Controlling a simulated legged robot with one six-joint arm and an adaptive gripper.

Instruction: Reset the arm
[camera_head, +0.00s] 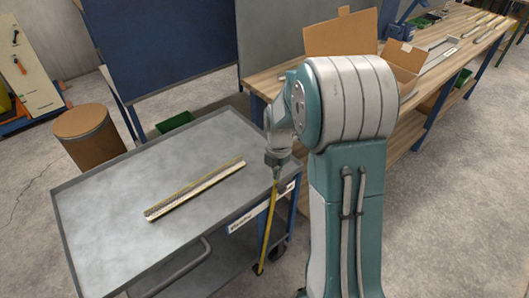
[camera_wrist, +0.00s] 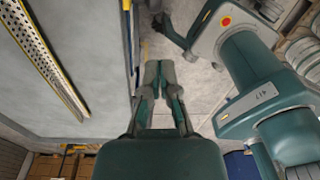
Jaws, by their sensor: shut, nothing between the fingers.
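My arm is folded up in front of the cart in the head view. My gripper (camera_head: 277,160) hangs at the cart's right edge. In the wrist view my gripper (camera_wrist: 160,65) has its fingertips together, with nothing seen between them, over the floor just beside the cart. A perforated metal strip with a yellow edge (camera_head: 195,190) lies flat on the grey cart top (camera_head: 110,200), apart from my gripper. It also shows at the left of the wrist view (camera_wrist: 40,52). A thin yellow strip (camera_head: 267,230) shows below my gripper in the head view; I cannot tell what it belongs to.
The cart has a raised rim and a handle (camera_head: 180,270). A wooden workbench (camera_head: 420,100) with open cardboard boxes (camera_head: 342,32) stands behind my arm. A brown drum (camera_head: 88,135) is left of the cart. The floor (camera_head: 455,210) at right is clear.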

